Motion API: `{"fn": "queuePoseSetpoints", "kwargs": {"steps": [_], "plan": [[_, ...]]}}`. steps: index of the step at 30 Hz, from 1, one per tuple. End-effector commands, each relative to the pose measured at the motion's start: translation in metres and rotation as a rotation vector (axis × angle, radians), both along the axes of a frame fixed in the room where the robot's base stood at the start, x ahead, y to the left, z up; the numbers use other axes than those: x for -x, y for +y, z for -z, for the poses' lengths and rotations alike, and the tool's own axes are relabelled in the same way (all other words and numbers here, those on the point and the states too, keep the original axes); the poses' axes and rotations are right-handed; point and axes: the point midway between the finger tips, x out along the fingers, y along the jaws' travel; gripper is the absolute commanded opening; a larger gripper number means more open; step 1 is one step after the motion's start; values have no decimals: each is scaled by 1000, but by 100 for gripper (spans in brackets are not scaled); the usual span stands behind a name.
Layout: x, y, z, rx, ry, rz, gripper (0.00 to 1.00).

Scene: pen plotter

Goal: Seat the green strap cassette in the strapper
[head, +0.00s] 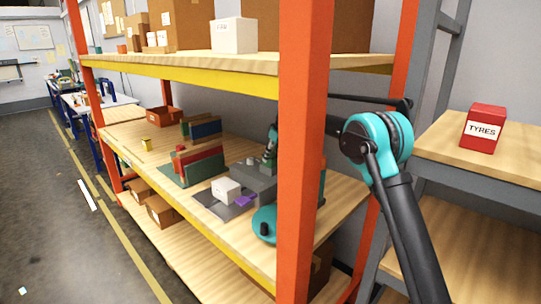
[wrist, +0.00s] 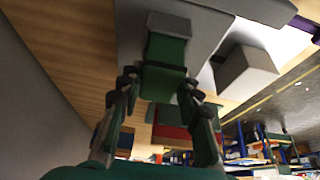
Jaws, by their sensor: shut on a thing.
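The green strap cassette (wrist: 163,82) is between the fingertips of my gripper (wrist: 160,86) in the wrist view; the gripper is shut on it. The far end of the cassette meets a grey block (wrist: 182,24) of what looks like the strapper; I cannot tell whether it is inside or only in front. In the head view the strapper (head: 258,181) is a grey machine on the middle shelf, partly behind the orange post. My gripper (head: 271,158) is small and dark above it there, and the cassette cannot be made out.
A white box (head: 227,189) and a purple piece (head: 244,201) lie by the strapper. A green rack (head: 200,168) with blue and red pieces stands to the left. The orange post (head: 303,150) hides part of my arm. The upper shelf (head: 200,62) is overhead.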

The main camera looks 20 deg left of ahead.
Motion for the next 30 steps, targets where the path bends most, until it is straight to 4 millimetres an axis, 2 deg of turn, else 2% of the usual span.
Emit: {"fn": "queuePoseSetpoints", "kwargs": {"steps": [9, 10, 16, 25, 30], "plan": [[0, 0, 7, 0, 0, 0, 0], [0, 0, 7, 0, 0, 0, 35], [0, 0, 7, 0, 0, 0, 58], [0, -1, 6, 0, 0, 0, 58], [3, -8, -11, 0, 0, 0, 58]]}}
